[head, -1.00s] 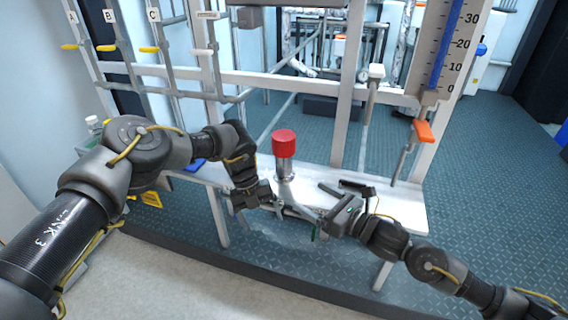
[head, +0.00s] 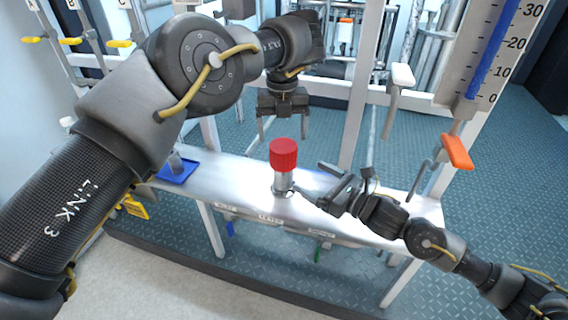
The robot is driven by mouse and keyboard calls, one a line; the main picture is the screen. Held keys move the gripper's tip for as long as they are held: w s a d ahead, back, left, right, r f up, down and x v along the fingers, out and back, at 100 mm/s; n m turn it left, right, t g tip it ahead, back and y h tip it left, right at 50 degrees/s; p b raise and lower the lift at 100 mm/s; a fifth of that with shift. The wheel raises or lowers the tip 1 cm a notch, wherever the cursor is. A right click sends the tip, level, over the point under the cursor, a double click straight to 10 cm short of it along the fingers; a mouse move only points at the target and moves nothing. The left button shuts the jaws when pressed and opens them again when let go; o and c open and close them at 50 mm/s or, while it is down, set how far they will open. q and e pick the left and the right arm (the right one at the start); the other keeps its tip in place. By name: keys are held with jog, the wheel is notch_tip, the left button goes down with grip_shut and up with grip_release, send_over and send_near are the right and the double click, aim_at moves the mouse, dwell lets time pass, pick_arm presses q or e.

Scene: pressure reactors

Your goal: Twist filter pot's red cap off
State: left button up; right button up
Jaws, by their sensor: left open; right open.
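The filter pot (head: 283,183) is a small silvery cylinder standing upright on the white bench, with the ribbed red cap (head: 284,154) on top. My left gripper (head: 283,136) is open and points down above or just behind the cap, one finger to each side in the picture. The gap between it and the cap in depth is hard to tell. My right gripper (head: 319,186) is open, low on the pot's right side. Its fingers point left towards the metal body; whether they touch it cannot be told.
The white bench (head: 235,185) has a blue tray (head: 178,171) at its left end. A frame post rises behind the pot. An orange-handled valve (head: 457,151) and a scale board (head: 490,60) stand at the right. The bench between tray and pot is clear.

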pick_arm(q)
jog(key=shift+w, duration=0.25)
jog(key=shift+s+d+r, duration=0.1)
jog(key=shift+s, duration=0.15)
pick_arm(e)
jog(key=x, duration=1.1)
jog(key=shift+d, duration=0.1)
